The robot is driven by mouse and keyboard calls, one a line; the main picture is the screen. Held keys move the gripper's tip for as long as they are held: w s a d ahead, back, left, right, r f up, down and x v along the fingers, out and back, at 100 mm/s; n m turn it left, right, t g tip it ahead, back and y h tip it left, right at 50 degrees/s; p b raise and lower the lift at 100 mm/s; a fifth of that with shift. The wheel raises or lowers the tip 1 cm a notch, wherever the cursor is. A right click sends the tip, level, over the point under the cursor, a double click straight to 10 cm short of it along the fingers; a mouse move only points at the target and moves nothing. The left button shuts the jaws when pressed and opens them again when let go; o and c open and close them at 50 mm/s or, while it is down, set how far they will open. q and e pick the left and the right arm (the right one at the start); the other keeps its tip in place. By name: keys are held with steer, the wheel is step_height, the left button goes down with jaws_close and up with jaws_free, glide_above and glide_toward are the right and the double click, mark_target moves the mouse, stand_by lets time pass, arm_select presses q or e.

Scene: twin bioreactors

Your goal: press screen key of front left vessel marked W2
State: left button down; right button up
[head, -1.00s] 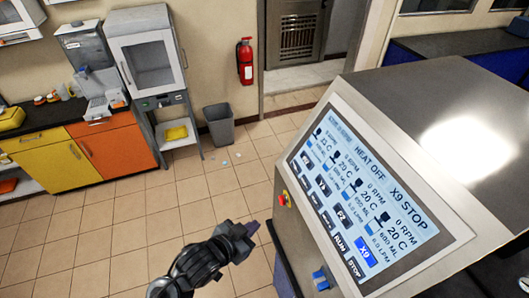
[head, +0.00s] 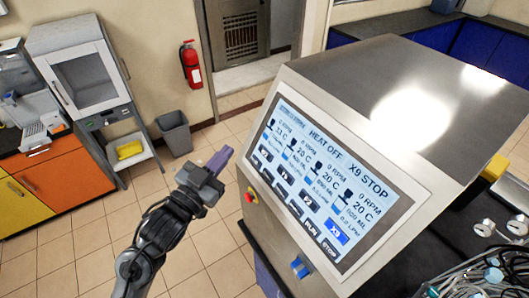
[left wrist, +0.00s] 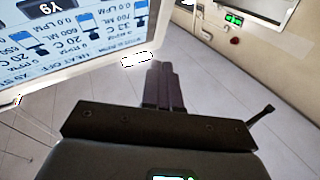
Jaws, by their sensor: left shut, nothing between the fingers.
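The control screen (head: 325,180) sits on a slanted metal console, lit, with "HEAT OFF" and "X9 STOP" along its top. Several vessel readouts run across it, with a row of key labels below. The X9 key (head: 337,233) is highlighted blue; the others are dark. I cannot read a W2 label for certain. My left gripper (head: 222,158) is shut and empty, left of the screen's edge and apart from it. In the left wrist view its fingers (left wrist: 160,85) point past the upside-down screen (left wrist: 65,40). My right gripper is not in view.
A red button (head: 249,197) on a yellow base and a blue knob (head: 300,267) are on the console's front. Metal lab gear (head: 480,275) lies at the lower right. A grey bin (head: 174,133) and orange cabinet (head: 50,175) stand left. The floor between is clear.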

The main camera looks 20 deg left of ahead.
mark_target(265, 153)
arm_select(q)
steer(key=shift+w+f, duration=0.1)
steer(key=shift+f, duration=0.05)
steer(key=w+d+f+b, duration=0.4)
steer(key=w+d+b, duration=0.1)
steer(key=shift+w+f, duration=0.15)
steer(key=shift+w, duration=0.1)
stand_by(0.4)
stand_by(0.7)
stand_by(0.8)
steer(key=shift+w+d, duration=0.1)
stand_by(0.5)
steer(key=shift+w+d+f, duration=0.15)
